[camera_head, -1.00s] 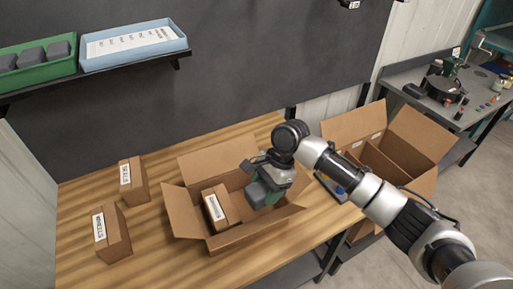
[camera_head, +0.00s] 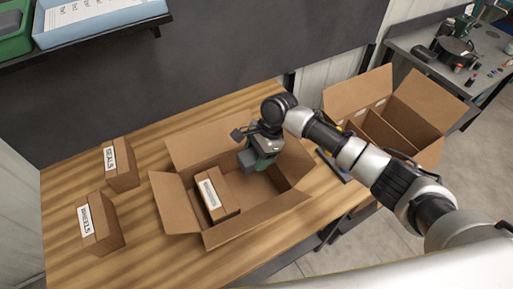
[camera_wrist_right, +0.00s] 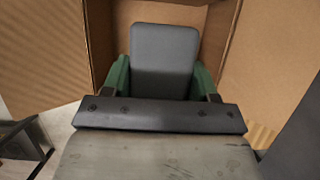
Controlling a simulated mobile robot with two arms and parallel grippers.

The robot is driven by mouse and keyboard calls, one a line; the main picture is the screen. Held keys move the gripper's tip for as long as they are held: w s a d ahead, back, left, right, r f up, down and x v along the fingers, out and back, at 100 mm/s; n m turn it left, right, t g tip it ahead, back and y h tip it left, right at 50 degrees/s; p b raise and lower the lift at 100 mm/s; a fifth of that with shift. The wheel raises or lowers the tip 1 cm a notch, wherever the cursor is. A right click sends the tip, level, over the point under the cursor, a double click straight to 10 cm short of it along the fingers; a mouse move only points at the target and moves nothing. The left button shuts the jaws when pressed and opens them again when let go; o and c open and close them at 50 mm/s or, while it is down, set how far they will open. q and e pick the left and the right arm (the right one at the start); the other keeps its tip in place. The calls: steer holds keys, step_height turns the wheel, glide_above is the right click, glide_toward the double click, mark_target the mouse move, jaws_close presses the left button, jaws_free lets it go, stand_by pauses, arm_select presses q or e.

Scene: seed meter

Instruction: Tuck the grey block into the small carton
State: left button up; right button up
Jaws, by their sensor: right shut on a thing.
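The open carton (camera_head: 210,239) stands on the wooden table with its flaps spread. A brown box with a white label (camera_head: 220,198) sits inside it, toward the left. My right gripper (camera_head: 257,160) points down over the back part of the carton's opening, right of the brown box. In the wrist view, its green fingers are shut on the grey block (camera_wrist_right: 165,60), with cardboard walls around it. In the head view the block (camera_head: 247,158) is mostly hidden by the gripper. I cannot tell how deep it hangs. My left gripper is out of view.
Two closed boxes, seals (camera_head: 121,166) and wheels (camera_head: 101,224), stand at the table's left. A larger divided carton (camera_head: 385,128) is right of the table. A shelf with a blue tray (camera_head: 100,22) and a green bin (camera_head: 14,38) is on the back wall.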

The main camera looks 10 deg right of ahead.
step_height(320, 180, down, 14)
steer(key=b, duration=0.5)
steer(key=shift+a, duration=0.1)
steer(key=shift+s+f+b, duration=0.1)
steer(key=shift+f+b, duration=0.2)
steer(key=shift+b, duration=0.1)
steer(key=shift+f, duration=0.35)
steer(key=shift+d, duration=0.2)
steer(key=o, duration=1)
steer(key=shift+a, duration=0.1)
steer(key=shift+c, duration=0.2)
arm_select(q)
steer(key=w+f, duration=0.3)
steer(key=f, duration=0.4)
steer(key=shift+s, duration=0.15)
